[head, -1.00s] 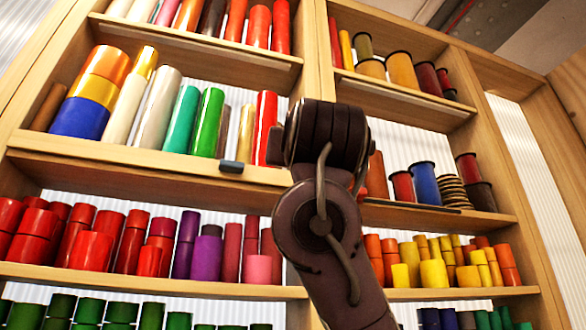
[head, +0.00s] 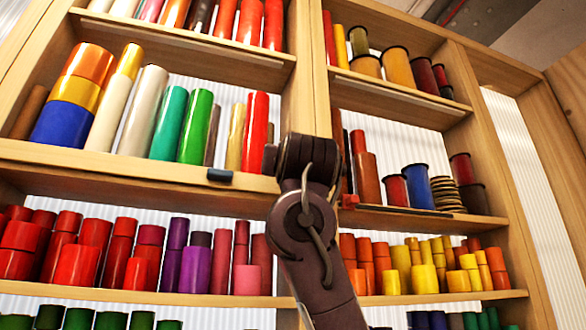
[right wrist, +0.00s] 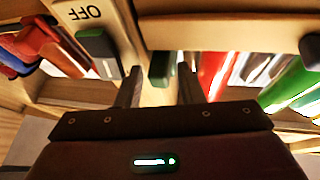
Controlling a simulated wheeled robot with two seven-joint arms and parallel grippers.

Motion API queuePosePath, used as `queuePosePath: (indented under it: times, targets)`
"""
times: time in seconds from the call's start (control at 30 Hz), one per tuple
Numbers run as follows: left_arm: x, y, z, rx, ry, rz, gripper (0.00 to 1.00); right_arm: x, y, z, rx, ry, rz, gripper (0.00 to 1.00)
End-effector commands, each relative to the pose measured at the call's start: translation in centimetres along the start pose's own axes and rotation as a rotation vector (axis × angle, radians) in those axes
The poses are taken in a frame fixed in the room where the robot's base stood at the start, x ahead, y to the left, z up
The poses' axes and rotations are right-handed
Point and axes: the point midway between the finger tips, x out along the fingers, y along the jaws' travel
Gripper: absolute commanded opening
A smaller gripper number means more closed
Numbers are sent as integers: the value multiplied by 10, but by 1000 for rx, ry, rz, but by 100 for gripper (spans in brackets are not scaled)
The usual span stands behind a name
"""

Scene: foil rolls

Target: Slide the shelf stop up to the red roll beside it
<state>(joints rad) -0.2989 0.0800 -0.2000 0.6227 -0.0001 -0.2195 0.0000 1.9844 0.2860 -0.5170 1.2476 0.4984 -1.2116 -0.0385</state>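My right arm rises in the middle of the head view; its wrist (head: 308,158) hides the fingers there. In the right wrist view my right gripper (right wrist: 160,88) is open, pointing at the shelf edge. A small dark green block (right wrist: 161,68), apparently the shelf stop, stands between the fingertips with slight gaps; contact is not clear. The red roll (right wrist: 215,72) stands to its right, apart from it. The red roll also shows in the head view (head: 256,128), left of my wrist. A similar dark block (head: 220,175) lies on the shelf lip farther left.
A post with an OFF label (right wrist: 88,13) and a dark switch-like piece (right wrist: 108,72) is left of the fingers. A gold roll (head: 236,138) and a green roll (head: 195,126) stand left of the red roll. Brown rolls (head: 366,170) stand right of my wrist.

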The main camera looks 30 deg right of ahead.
Motion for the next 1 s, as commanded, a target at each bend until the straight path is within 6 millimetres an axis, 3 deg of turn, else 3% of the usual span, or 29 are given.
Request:
queuePosePath:
  times: [0.13,0.33,1.0]
  targets:
    - [0,1,7,0,-11,1,36,0,0,0,0,0,0,35]
    - [0,1,7,0,-10,1,36,0,0,0,0,-1,0,11]
    - [1,0,2,0,-3,0,36,-3,-14,1,1,-2,-1,11]
